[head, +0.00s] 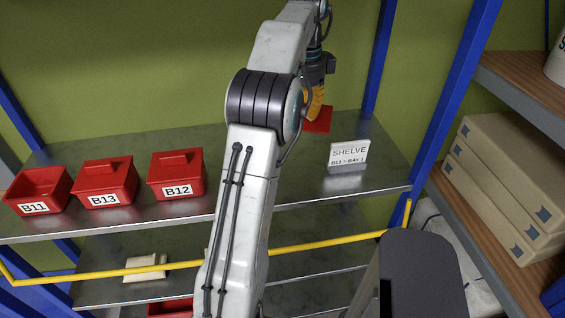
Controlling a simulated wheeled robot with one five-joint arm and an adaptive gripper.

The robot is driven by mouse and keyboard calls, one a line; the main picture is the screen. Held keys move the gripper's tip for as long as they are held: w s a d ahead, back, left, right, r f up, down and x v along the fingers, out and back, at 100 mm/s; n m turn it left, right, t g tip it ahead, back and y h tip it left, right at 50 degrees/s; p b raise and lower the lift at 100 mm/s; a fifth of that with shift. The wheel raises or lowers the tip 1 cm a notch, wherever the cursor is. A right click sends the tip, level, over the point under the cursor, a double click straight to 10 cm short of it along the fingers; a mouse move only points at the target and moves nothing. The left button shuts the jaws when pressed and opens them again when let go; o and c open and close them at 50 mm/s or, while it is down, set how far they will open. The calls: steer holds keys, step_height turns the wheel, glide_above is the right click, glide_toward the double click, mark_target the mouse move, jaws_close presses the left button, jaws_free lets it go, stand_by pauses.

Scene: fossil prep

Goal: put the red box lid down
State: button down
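The red box lid (319,125) is a flat red piece at the back right of the upper metal shelf. It lies on or just above the shelf; I cannot tell which. My gripper (315,112), with orange fingers, points down right over the lid, its tips at the lid's near left part. My own arm hides part of the lid and of the fingers, so their grip on it is not clear. The red box B11 (38,186) at the far left is open on top.
Red boxes B13 (105,183) and B12 (177,174) wear handled lids. A white "SHELVE B11 > BAY 1" sign (349,155) stands right of the lid. Blue posts (455,95) and a yellow rail (320,243) frame the shelf. Cardboard boxes (505,185) are stacked at right.

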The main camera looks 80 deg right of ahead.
mark_target(300, 170)
step_height(300, 170, down, 17)
steer(key=shift+r+b, duration=0.15)
steer(key=shift+b, duration=0.85)
steer(key=c, duration=1.2)
jaws_free()
steer(key=r, duration=1.2)
steer(key=shift+a+p, duration=0.35)
steer(key=shift+p, duration=0.05)
steer(key=shift+w, duration=0.1)
